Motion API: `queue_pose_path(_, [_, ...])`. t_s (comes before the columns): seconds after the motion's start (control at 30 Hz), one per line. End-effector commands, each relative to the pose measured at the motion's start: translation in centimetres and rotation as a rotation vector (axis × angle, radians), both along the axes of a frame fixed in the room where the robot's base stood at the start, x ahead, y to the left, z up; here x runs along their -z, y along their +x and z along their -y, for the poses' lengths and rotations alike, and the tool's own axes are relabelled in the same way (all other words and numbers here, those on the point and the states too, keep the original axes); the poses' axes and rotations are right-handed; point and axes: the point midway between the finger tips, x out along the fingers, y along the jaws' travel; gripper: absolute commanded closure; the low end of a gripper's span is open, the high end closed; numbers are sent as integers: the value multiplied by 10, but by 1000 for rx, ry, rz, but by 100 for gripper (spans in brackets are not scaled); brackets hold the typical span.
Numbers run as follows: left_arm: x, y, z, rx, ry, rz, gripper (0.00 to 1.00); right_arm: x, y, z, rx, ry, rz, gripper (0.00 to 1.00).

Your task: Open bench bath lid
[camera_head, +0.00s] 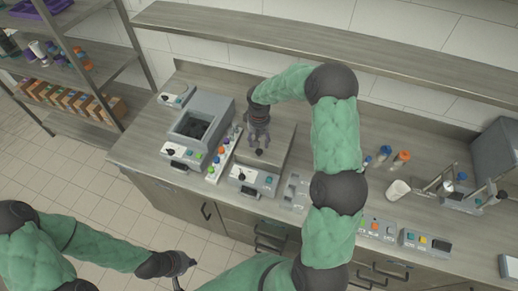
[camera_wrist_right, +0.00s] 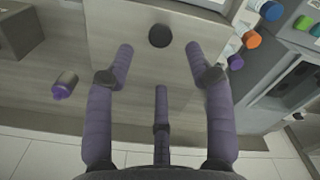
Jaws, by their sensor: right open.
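The bench bath (camera_head: 250,180) has a grey front panel, and its flat brownish lid (camera_head: 279,141) lies closed. A round black knob (camera_head: 259,152) stands on the lid near its front; it also shows in the right wrist view (camera_wrist_right: 160,36). My right gripper (camera_head: 258,142) points down above the lid. In the right wrist view its fingers (camera_wrist_right: 162,65) are spread and empty, with the knob beyond the fingertips and between the two outer ones. My left gripper (camera_head: 183,270) is low at the front, off the counter; its jaw opening is too small to judge.
A white cup (camera_head: 397,190) and coloured-cap bottles (camera_head: 401,157) stand to the right. A shelf (camera_head: 300,40) runs along the wall behind.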

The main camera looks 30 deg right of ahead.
Motion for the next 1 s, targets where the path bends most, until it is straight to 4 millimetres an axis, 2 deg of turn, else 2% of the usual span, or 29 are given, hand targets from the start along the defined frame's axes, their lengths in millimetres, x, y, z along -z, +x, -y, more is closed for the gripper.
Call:
queue_pose_path(0.2, [-4,0,0,0,0,0,100,39,-1,-1,0,2,-3,46])
queue_pose_path(0.4, [-6,0,0,0,0,0,100,60,0,-1,0,2,0,46])
queue_pose_path(0.8, [-6,0,0,0,0,0,100,67,0,-1,1,2,1,46])
queue_pose_path(0.87, [-6,0,0,0,0,0,100,67,0,-1,0,2,1,60])
queue_pose_path(1.0, [-6,0,0,0,0,0,100,67,0,-1,0,2,1,99])
